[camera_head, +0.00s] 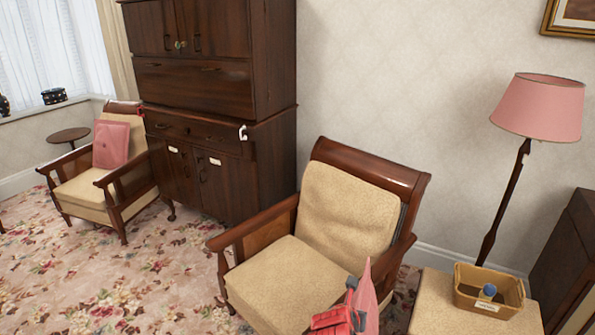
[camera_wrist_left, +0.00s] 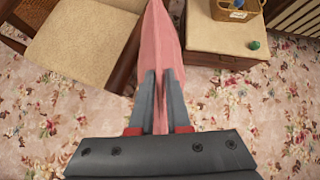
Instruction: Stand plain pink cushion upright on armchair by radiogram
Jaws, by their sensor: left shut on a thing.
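A plain pink cushion (camera_head: 367,292) is held edge-on at the bottom of the head view, beside the near armchair's right arm. My left gripper (camera_head: 352,288) is shut on it. In the left wrist view, the cushion (camera_wrist_left: 158,38) rises between the two grey fingers (camera_wrist_left: 160,74), its thin edge toward the camera. The near armchair (camera_head: 345,210) has a beige seat and back and a wooden frame; its seat looks empty. It also shows at the left of the wrist view (camera_wrist_left: 75,45). A dark wooden cabinet, perhaps the radiogram (camera_head: 572,250), stands at the right edge. My right gripper is out of view.
A beige-topped stool (camera_head: 430,305) right of the armchair bears a wicker basket (camera_head: 515,304) with a blue item (camera_head: 489,290). A pink floor lamp (camera_head: 540,107) stands behind. A tall cabinet (camera_head: 200,90) separates a far armchair (camera_head: 85,188) with another pink cushion (camera_head: 111,143). Flowered carpet (camera_head: 130,275) is clear at left.

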